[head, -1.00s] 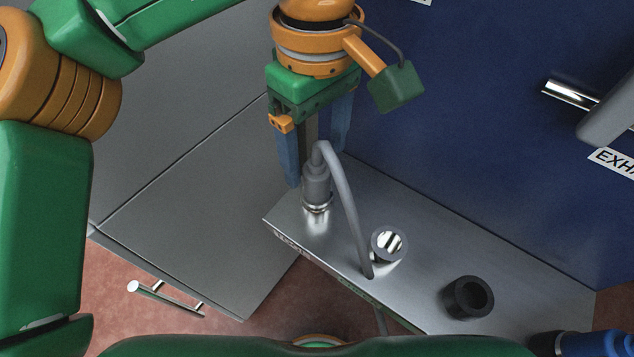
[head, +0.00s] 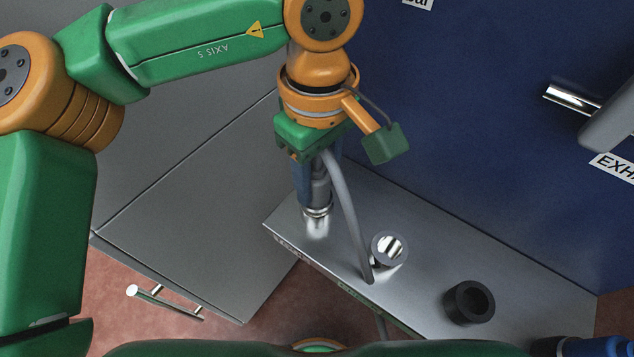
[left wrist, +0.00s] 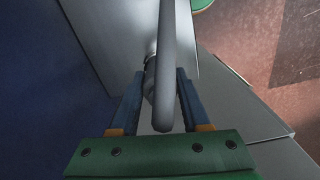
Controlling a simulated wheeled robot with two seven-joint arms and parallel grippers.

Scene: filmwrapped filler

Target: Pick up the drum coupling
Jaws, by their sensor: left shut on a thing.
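The drum coupling (head: 319,190) is a grey cylindrical fitting with a shiny metal collar and a thick grey hose (head: 348,210) curving from its top. It stands upright at the left end of a steel ledge. My left gripper (head: 316,200) has come down over it from above, its blue fingers on both sides, shut on it. In the left wrist view the coupling (left wrist: 150,78) shows between the two fingers, partly hidden by the hose. The collar still sits at the ledge surface.
On the ledge (head: 425,250) stand a shiny metal-lined ring socket (head: 389,250) and a black hollow cylinder (head: 469,302). A blue wall (head: 470,120) rises behind. A metal handle (head: 165,301) is at lower left.

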